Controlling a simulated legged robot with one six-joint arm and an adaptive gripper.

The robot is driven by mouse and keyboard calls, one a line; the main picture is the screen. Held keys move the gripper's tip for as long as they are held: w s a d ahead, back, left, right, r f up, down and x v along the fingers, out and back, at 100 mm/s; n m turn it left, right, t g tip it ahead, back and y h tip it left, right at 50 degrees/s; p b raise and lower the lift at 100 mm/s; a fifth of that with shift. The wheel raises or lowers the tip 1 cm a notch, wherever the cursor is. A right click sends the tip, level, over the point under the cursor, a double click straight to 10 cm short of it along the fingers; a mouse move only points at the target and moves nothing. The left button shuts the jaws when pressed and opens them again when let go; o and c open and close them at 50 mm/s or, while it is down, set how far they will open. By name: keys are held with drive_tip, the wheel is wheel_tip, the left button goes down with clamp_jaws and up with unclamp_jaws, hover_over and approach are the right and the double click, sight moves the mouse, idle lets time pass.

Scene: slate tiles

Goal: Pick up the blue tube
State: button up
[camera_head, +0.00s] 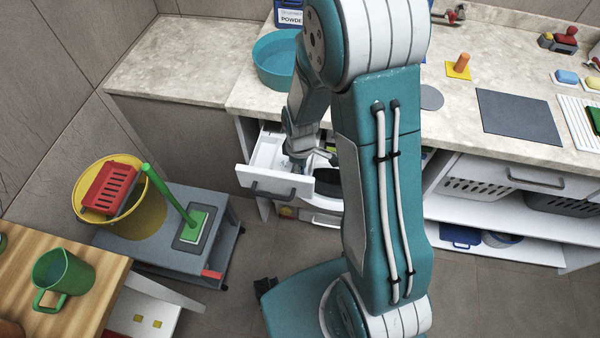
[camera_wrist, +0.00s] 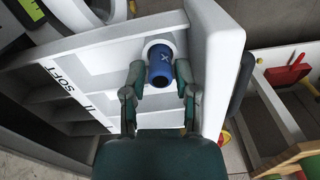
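The blue tube (camera_wrist: 160,68) stands in a compartment of the open white drawer (camera_wrist: 110,57) in the wrist view. It has a pale mark on its side and a white ring around its far end. My gripper (camera_wrist: 160,75) is open, with one finger on each side of the tube and a small gap showing on both sides. I cannot tell how far above the tube the fingertips are. In the head view, my gripper (camera_head: 298,157) reaches down into the drawer (camera_head: 268,181), and the tube is not visible there.
The drawer's front wall and dividers stand close around my gripper. The counter (camera_head: 185,60) overhangs behind, with a teal bowl (camera_head: 276,62) above the drawer. A low grey cart (camera_head: 195,255) with a yellow bucket (camera_head: 140,215) stands to the left. Floor is clear between cart and drawer.

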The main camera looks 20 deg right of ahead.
drive_tip(key=shift+f, duration=0.85)
clamp_jaws()
